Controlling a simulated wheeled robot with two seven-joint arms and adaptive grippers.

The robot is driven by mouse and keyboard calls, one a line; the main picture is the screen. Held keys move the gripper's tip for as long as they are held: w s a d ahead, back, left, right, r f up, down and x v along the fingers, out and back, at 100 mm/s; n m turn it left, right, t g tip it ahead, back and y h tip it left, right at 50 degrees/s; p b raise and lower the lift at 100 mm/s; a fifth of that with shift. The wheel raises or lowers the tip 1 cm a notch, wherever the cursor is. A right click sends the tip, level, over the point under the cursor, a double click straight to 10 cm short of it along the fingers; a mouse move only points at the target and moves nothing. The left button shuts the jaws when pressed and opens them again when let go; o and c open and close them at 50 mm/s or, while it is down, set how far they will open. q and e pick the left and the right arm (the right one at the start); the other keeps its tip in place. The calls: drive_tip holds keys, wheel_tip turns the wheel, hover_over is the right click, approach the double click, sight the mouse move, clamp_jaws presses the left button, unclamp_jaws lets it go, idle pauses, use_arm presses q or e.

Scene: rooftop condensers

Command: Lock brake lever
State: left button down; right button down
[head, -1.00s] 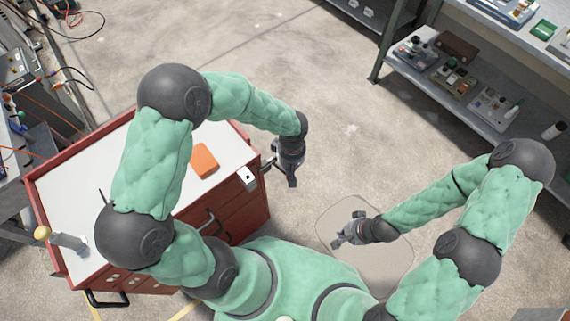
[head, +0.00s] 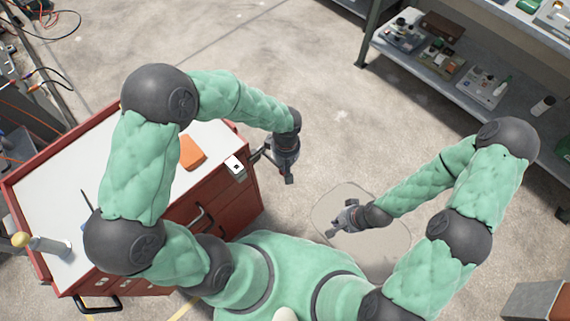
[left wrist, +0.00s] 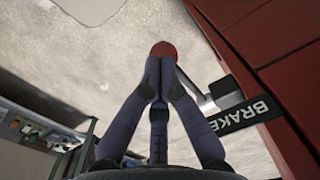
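The brake lever has a red knob (left wrist: 163,49) and a thin metal rod, seen in the left wrist view. The rod runs to a dark bracket beside a black label reading BRAKE (left wrist: 246,114) on the red cart side. My left gripper (left wrist: 159,76) has its fingertips together right at the knob, partly covering it; I cannot tell whether they pinch it. In the head view my left gripper (head: 287,178) hangs just off the cart's right side. My right gripper (head: 340,219) is empty over the floor, its fingers apart.
The red cart (head: 232,207) has a white top carrying an orange block (head: 192,152), a white device (head: 234,165) near the edge and a yellow-knobbed post (head: 50,246). Shelves (head: 435,70) stand at upper right. Open concrete floor lies between.

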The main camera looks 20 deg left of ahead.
use_arm(q)
drive_tip(key=s+d+r+p, duration=0.2)
drive_tip(key=d+r+p, duration=0.3)
drive_tip(key=r, duration=0.5)
drive_tip(key=shift+d, duration=0.4)
idle(0.4)
